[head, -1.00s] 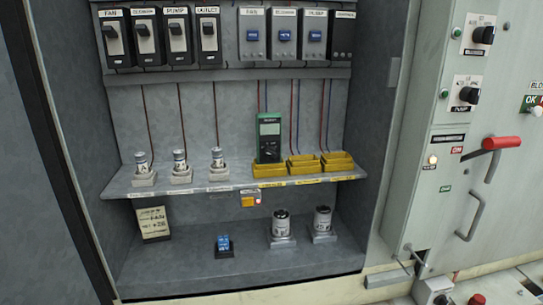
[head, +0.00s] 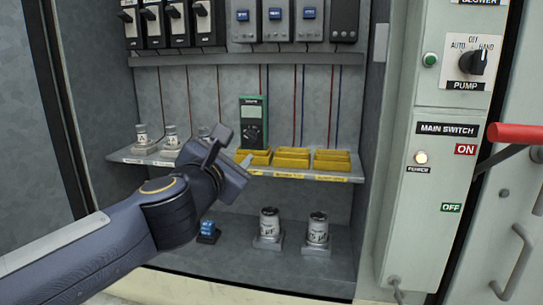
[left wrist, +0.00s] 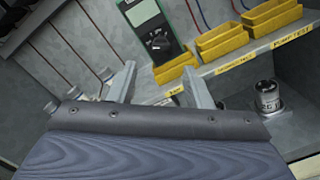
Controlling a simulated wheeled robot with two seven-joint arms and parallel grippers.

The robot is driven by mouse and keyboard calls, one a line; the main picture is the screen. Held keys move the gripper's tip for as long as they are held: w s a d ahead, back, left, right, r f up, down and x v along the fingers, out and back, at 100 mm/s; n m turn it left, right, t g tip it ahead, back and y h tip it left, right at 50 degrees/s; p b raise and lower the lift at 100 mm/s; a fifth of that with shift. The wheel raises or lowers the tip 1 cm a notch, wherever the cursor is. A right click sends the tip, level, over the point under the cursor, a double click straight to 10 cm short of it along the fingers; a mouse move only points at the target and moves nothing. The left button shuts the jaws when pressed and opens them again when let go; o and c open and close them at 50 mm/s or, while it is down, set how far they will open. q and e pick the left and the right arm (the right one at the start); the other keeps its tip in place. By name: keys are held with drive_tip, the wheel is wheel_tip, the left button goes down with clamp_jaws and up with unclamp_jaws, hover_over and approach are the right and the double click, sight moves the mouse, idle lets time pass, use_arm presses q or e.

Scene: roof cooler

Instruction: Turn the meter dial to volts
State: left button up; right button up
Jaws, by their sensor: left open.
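My left gripper (head: 228,150) is open and empty, in front of the shelf and just left of and below the meter. Its two fingers (left wrist: 160,88) show apart in the left wrist view, not touching the meter. My right gripper is not in view.
Yellow trays (head: 292,158) line the shelf to the right of the gripper. Cylinders on bases (head: 143,140) stand on the shelf's left. Two capacitor-like cans (head: 269,226) stand on the cabinet floor. The red switch handle (head: 515,133) projects at the right.

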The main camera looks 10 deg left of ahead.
sight(250, 137)
use_arm(q)
drive_tip(key=w+n, duration=0.1)
drive_tip(key=w, duration=0.7)
drive_tip(key=shift+d+f+y, duration=0.15)
drive_tip(key=shift+d+y, duration=0.1)
drive_tip(key=shift+y, duration=0.05)
drive_tip(key=shift+w, duration=0.1)
drive_tip(key=c, duration=1)
